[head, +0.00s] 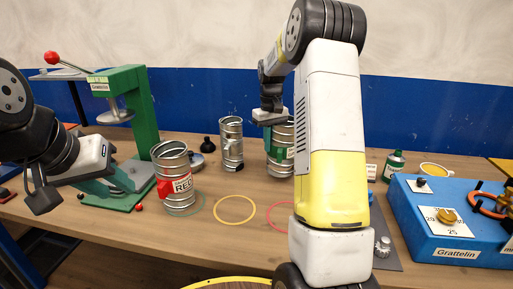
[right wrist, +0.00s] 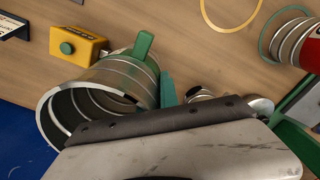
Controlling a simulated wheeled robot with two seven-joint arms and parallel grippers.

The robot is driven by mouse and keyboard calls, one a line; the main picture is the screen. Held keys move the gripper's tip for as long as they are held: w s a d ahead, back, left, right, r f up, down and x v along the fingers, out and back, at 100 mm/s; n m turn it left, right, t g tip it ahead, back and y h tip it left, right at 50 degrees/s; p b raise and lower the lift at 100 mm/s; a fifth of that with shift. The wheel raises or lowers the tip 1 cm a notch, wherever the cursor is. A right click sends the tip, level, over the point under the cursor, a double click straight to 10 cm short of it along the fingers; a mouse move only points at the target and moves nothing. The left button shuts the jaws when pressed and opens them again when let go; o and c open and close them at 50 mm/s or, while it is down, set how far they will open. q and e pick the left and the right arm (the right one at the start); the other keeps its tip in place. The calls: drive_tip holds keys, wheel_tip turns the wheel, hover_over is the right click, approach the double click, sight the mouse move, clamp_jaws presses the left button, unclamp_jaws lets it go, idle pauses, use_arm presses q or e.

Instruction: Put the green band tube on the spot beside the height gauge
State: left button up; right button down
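The green band tube (head: 277,162) is a ribbed metal cylinder standing upright at mid-table, partly hidden behind my right arm. Its open rim shows in the right wrist view (right wrist: 60,115), with a green patch on its side. My right gripper (head: 270,118) is at the tube's top rim; a teal finger (right wrist: 167,90) lies beside its wall.
A red band tube (head: 176,182) stands on a green ring. A plain metal tube (head: 231,147) stands behind. A yellow ring (head: 234,209) and red ring (head: 279,217) lie empty in front. A blue box (head: 450,222) is at right. A yellow button box (right wrist: 78,45) is near the tube.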

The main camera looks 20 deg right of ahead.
drive_tip(key=shift+f, duration=1.2)
drive_tip(key=shift+s+f, duration=0.1)
drive_tip(key=shift+f, duration=0.05)
drive_tip(key=c, duration=1.6)
unclamp_jaws()
